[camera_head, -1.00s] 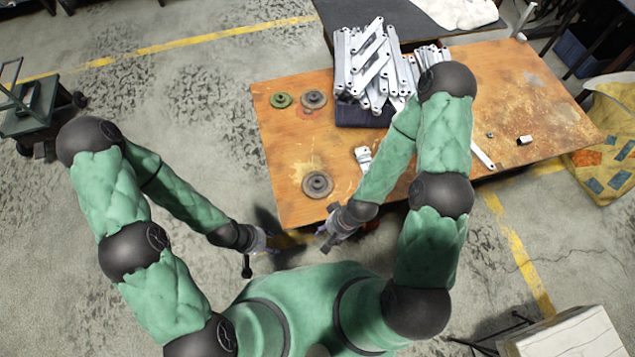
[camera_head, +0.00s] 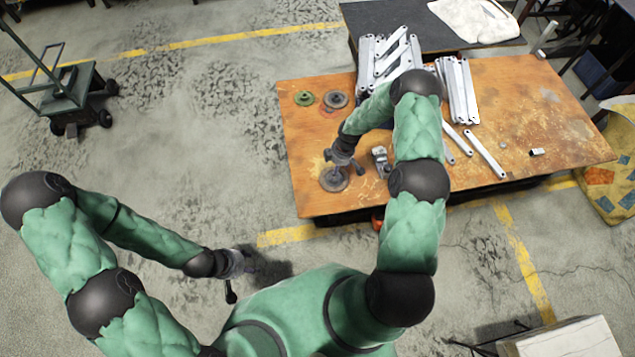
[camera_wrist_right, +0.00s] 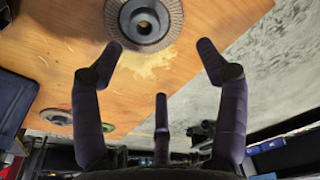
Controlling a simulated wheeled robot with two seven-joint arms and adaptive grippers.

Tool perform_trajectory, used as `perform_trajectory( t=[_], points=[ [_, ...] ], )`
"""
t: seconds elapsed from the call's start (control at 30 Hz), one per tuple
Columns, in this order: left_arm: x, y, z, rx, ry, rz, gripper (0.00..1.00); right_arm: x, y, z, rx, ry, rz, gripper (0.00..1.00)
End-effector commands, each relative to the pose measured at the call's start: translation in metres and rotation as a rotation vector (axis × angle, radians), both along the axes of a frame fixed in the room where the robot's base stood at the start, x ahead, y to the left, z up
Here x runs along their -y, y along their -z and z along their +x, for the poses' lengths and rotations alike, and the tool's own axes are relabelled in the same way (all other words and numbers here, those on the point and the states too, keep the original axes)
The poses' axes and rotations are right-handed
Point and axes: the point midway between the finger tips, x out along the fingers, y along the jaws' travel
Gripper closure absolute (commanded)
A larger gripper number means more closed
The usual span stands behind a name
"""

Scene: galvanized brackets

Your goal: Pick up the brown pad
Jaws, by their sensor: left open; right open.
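A round disc with a brownish ribbed rim and a grey hub, likely the brown pad (camera_head: 334,181), lies near the table's front left corner. The right wrist view shows it at the top (camera_wrist_right: 168,22), just beyond the fingertips. My right gripper (camera_head: 345,167) is over the table beside and partly above this disc, hiding some of it. In the right wrist view its fingers (camera_wrist_right: 160,62) are spread with nothing between them. My left gripper (camera_head: 232,278) hangs over the floor left of the table, away from the discs, holding nothing that I can see.
A small metal bracket (camera_head: 380,158) sits right of the brown disc. Stacked metal bars (camera_head: 457,90) and loose bars (camera_head: 485,154) lie farther right. The wooden table's (camera_head: 540,110) right part is mostly clear.

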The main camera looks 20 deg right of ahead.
Motion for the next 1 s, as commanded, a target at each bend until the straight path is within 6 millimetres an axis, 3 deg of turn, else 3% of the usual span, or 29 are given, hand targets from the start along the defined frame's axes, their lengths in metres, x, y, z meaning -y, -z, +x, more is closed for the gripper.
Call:
perform_trajectory(
  t=[0.13,0.4,0.67,1.0],
  points=[
    [0.000,0.001,0.000,0.000,0.001,0.000,0.49,0.015,0.005,0.005,-0.001,-0.038,-0.026,0.26],
    [0.000,0.015,0.000,0.000,0.001,0.000,0.49,0.011,0.044,0.008,0.000,-0.039,-0.026,0.26],
    [0.000,0.021,0.000,0.000,0.001,0.000,0.49,0.011,0.060,0.010,0.002,-0.036,-0.026,0.26],
    [0.000,0.042,0.000,0.000,0.001,0.000,0.49,0.016,0.103,0.014,0.002,-0.036,-0.026,0.26]
  ],
)
